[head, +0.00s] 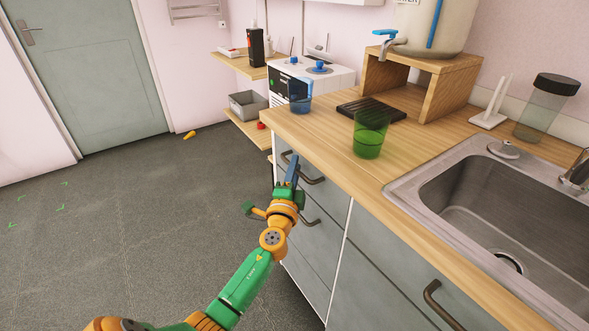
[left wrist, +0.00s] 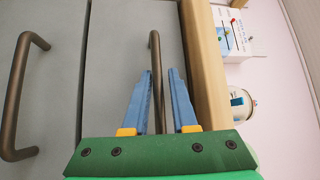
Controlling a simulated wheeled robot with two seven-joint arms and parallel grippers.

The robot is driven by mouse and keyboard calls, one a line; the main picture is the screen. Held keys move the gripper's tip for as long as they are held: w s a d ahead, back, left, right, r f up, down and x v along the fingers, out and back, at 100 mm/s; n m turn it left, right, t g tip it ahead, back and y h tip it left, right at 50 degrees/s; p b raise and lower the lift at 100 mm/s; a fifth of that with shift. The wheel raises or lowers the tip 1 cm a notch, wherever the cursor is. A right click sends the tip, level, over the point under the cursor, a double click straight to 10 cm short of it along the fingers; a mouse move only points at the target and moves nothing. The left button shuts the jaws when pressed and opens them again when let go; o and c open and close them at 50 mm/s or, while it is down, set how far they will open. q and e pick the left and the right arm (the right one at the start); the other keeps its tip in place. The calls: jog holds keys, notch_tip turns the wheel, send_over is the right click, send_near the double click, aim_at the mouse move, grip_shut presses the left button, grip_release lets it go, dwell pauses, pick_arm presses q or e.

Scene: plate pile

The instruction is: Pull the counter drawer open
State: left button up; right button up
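The counter's top drawer (head: 330,198) is a flat grey front just under the wooden worktop, and it looks shut. Its dark bar handle (head: 314,181) is partly hidden behind my left gripper (head: 291,168) in the head view. In the left wrist view the blue fingers of the left gripper (left wrist: 161,80) stand apart at the drawer front (left wrist: 115,60). The handle (left wrist: 155,60) passes between them in the picture, closer to the left finger. I cannot tell whether they touch it. My right gripper is in neither view.
A lower drawer's handle (head: 312,220) is just below; it also shows in the left wrist view (left wrist: 20,85). The worktop (head: 325,148) edge runs close to the gripper. A green glass (head: 370,135) and a blue glass (head: 300,95) stand on it. The floor (head: 140,230) left is mostly clear.

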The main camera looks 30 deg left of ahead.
pick_arm(q)
jog(key=shift+f, duration=0.1)
grip_shut()
jog(key=shift+a, duration=0.1)
dwell(1.0)
